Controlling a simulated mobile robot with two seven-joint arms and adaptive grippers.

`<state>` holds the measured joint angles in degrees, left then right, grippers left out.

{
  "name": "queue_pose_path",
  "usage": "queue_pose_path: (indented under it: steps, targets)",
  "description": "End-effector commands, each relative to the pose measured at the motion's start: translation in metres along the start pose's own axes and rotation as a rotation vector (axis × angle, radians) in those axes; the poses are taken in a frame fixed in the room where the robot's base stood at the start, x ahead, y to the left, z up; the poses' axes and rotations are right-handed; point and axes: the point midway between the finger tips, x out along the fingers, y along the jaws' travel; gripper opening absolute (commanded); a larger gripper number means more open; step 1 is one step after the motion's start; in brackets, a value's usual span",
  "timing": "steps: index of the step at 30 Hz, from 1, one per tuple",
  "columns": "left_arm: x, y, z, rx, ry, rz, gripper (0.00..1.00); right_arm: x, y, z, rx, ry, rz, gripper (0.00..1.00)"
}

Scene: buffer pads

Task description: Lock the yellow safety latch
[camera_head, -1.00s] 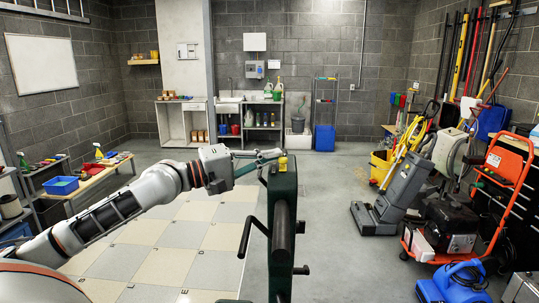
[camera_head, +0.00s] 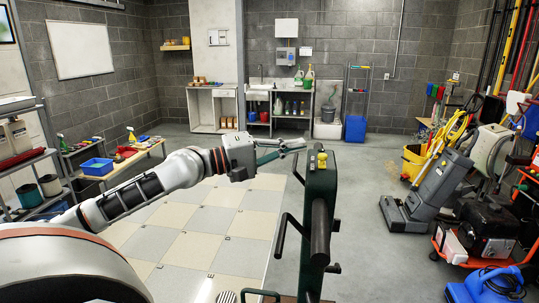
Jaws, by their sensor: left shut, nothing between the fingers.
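The yellow safety latch (camera_head: 321,160) sits at the top of a dark green upright machine handle (camera_head: 320,198) in the middle of the view. The handle has black grips on its sides. My left gripper (camera_head: 301,146) is just left of the latch, at about its height, with its fingers pointing right. It is shut and empty. A small gap seems to lie between the fingertips and the latch, but I cannot tell if they touch. The exact position of the latch is too small to tell. My right gripper is not in view.
A grey floor machine (camera_head: 428,195) and an orange cart (camera_head: 450,243) stand at the right. The tiled floor between is clear. Shelves and a sink line the back wall.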

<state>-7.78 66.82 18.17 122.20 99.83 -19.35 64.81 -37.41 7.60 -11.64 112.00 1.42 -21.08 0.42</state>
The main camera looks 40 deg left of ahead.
Motion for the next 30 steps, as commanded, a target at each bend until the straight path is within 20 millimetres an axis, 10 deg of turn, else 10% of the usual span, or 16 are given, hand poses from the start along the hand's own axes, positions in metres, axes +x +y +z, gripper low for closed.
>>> queue_pose_path:
  steps: [15, 30]
  targets:
    - [-0.056, -0.001, 0.000, 0.000, 0.001, 0.000, 0.00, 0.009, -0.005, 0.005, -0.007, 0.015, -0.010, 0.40]
    - [-0.064, 0.001, -0.001, 0.002, 0.000, -0.001, 0.00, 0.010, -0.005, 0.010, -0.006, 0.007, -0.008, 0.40]
